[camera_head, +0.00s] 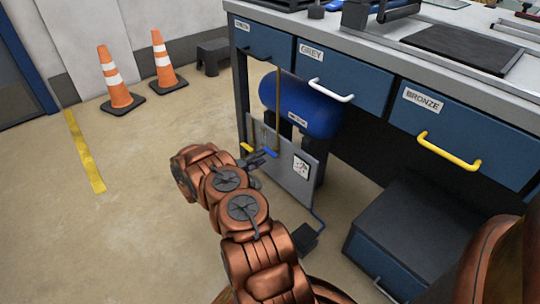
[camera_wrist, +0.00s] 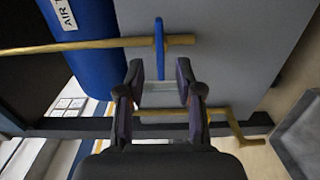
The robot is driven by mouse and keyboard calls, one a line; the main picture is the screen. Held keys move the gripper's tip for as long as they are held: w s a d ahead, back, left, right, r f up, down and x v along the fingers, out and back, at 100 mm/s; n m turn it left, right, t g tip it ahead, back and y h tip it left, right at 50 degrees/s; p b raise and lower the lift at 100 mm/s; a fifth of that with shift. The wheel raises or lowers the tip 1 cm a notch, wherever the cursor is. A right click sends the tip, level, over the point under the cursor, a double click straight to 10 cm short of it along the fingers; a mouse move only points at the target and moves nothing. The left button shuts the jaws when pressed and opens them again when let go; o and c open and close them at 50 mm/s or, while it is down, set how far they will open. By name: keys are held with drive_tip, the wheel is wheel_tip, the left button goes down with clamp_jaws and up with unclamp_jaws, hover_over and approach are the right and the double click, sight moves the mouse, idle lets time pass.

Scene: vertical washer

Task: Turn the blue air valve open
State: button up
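The blue air valve handle (camera_wrist: 159,45) is a thin blue lever in the wrist view. It lies across a brass pipe (camera_wrist: 100,45), roughly at right angles to it. It also shows in the head view (camera_head: 269,152), in front of the grey panel (camera_head: 292,172). My gripper (camera_wrist: 160,72) is open, with its two dark fingers on either side of the lever's near end. Gaps show on both sides of the lever, and I see no contact. In the head view my gripper (camera_head: 254,160) is at the panel, close to the blue lever.
A blue air tank (camera_head: 300,105) sits behind the panel under the workbench (camera_head: 400,45). A yellow handle (camera_head: 247,147) is left of the blue lever. A lower brass pipe (camera_wrist: 237,127) runs near my fingers. Open floor lies left, with two orange cones (camera_head: 117,80) beyond.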

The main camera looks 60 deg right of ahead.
sight(270, 151)
drive_tip(key=b+x, duration=0.1)
drive_tip(key=x, duration=0.3)
drive_tip(key=shift+s+d+f, duration=0.1)
drive_tip(key=shift+d+f, duration=0.05)
drive_tip(key=shift+d, duration=0.25)
drive_tip(key=shift+s+d+b, duration=0.1)
drive_tip(key=shift+d+b, duration=0.25)
drive_tip(key=shift+d, duration=0.2)
drive_tip(key=shift+c, duration=0.4)
clamp_jaws()
